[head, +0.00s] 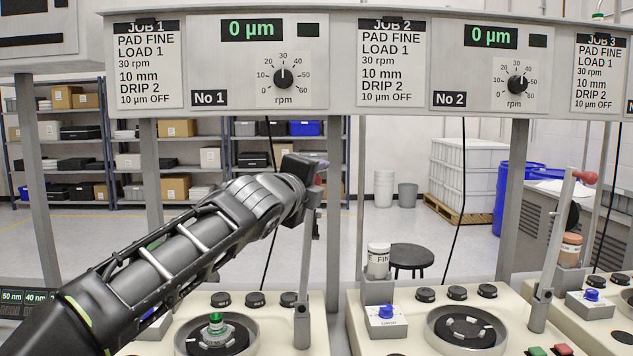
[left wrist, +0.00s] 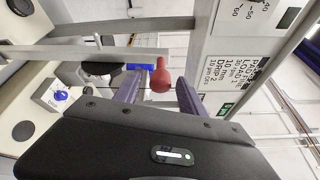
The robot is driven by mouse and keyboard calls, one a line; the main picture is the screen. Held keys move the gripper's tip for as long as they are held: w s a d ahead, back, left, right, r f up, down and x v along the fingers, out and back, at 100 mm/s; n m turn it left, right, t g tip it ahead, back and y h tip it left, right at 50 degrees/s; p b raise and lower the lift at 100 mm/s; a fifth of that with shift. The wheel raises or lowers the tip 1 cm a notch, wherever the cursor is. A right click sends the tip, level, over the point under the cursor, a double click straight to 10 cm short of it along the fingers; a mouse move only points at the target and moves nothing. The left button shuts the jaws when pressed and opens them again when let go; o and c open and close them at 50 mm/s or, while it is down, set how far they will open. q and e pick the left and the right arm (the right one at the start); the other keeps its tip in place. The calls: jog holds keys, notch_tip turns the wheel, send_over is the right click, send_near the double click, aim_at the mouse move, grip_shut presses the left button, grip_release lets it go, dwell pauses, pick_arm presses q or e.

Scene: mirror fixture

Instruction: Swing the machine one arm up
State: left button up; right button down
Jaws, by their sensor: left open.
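The machine one arm (head: 304,250) is a grey metal bar, close to upright, rising from its pivot on the cream machine one bench. Its red knob (left wrist: 160,76) is at the bar's top end in the left wrist view. My left gripper (head: 316,178) is at the top of this bar in the head view and partly hides the knob. In the left wrist view its two fingers (left wrist: 160,92) are apart, one on each side of the knob, with gaps visible. Whether it touches the knob I cannot tell. My right gripper is not in view.
Machine one's round plate (head: 183,340) holds a green-topped piece (head: 216,323). The machine two arm (head: 553,240) with its red knob (head: 585,177) stands raised at right. The panel No 1 (head: 235,60) hangs above my left arm. A black stool (head: 411,257) stands behind.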

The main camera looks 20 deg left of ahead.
pick_arm(q)
jog(key=s+b, duration=0.1)
jog(key=s, duration=0.6)
jog(key=shift+s+a+r, duration=0.15)
jog(key=shift+a, duration=0.05)
